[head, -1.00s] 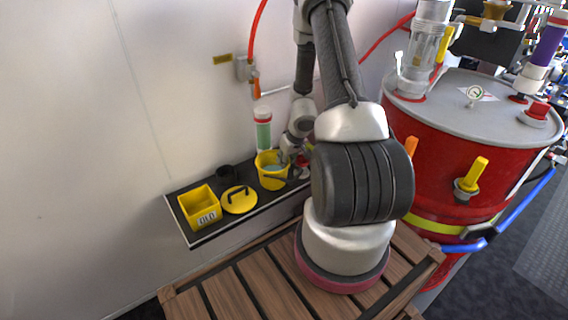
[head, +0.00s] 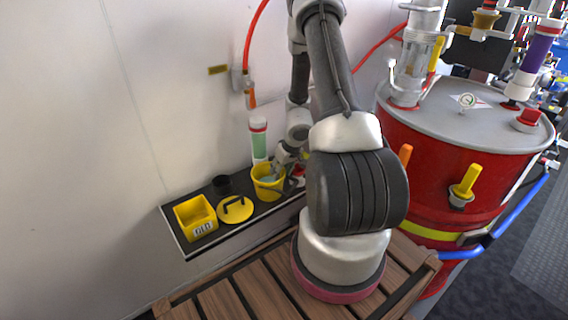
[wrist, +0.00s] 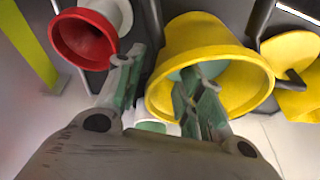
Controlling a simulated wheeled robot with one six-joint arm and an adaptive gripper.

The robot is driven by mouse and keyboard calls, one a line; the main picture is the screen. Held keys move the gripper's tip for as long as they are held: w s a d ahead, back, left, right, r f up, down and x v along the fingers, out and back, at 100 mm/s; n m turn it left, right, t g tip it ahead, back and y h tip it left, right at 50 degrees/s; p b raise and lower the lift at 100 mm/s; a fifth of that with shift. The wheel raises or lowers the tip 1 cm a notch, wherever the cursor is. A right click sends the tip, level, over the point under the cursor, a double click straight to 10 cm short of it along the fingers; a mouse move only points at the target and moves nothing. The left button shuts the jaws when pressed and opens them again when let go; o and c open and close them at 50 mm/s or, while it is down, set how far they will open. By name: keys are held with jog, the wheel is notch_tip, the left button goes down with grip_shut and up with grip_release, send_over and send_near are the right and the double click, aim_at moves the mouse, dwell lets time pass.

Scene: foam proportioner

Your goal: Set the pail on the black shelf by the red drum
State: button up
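The yellow pail (head: 267,188) stands upright on the black shelf (head: 262,206) along the wall, left of the red drum (head: 430,165). My gripper (head: 284,166) is at the pail's upper right rim, partly hidden by my arm. In the wrist view the pail (wrist: 205,40) is seen from above its open mouth. My gripper (wrist: 158,80) has its fingers apart there: one finger reaches into the mouth, the other is outside, left of the rim. A gap shows between the outer finger and the pail wall.
A red cup-shaped part (wrist: 84,40) is close beside the outer finger.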

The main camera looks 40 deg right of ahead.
jog(key=a+v, duration=0.1)
jog(key=v, duration=1)
jog(key=s+a+r+n+y, duration=0.1)
jog(key=s+a+r, duration=0.1)
jog(key=a+r, duration=0.35)
jog(key=s+a+r, duration=0.2)
jog(key=r, duration=0.7)
jog(key=s+a+r+n+y, duration=0.1)
jog(key=s+a+r, duration=0.15)
jog(key=r, duration=0.55)
jog(key=s+r+h, duration=0.1)
jog(key=s+r, duration=0.4)
jog(key=s, duration=0.2)
jog(key=s+r+m+h, duration=0.1)
jog(key=s+r, duration=0.3)
jog(key=s, duration=0.4)
jog(key=shift+s+a+r+m+h, duration=0.2)
jog(key=shift+a+r+m+h, duration=0.1)
jog(key=shift+a+r+h, duration=0.15)
